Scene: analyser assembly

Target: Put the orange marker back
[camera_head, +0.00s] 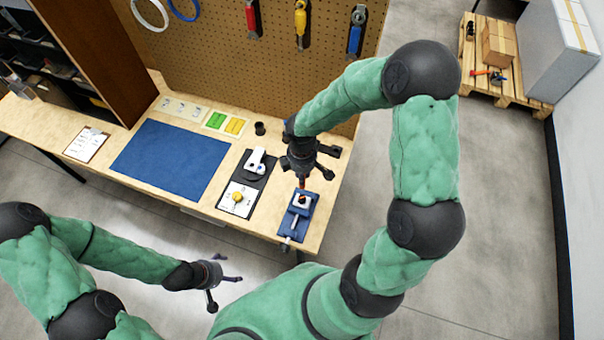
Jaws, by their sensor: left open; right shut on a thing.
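My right gripper (302,174) is over the right end of the workbench, pointing down. It is shut on a thin orange object, which looks like the orange marker (302,184), seen just below the fingers. The marker is upright, directly above a blue vise (291,226) that holds a pale part (299,205) with a dark and orange spot on top. I cannot tell whether the marker touches that part. My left gripper (229,288) is open and empty, in front of the bench and clear of it.
A small black cup (259,128) stands near the pegboard. Left of the vise lie a black tray (262,180) with a white device (256,161), and a white plate with a yellow knob (238,197). A blue mat (170,158) covers free bench space. Tools hang on the pegboard (215,60).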

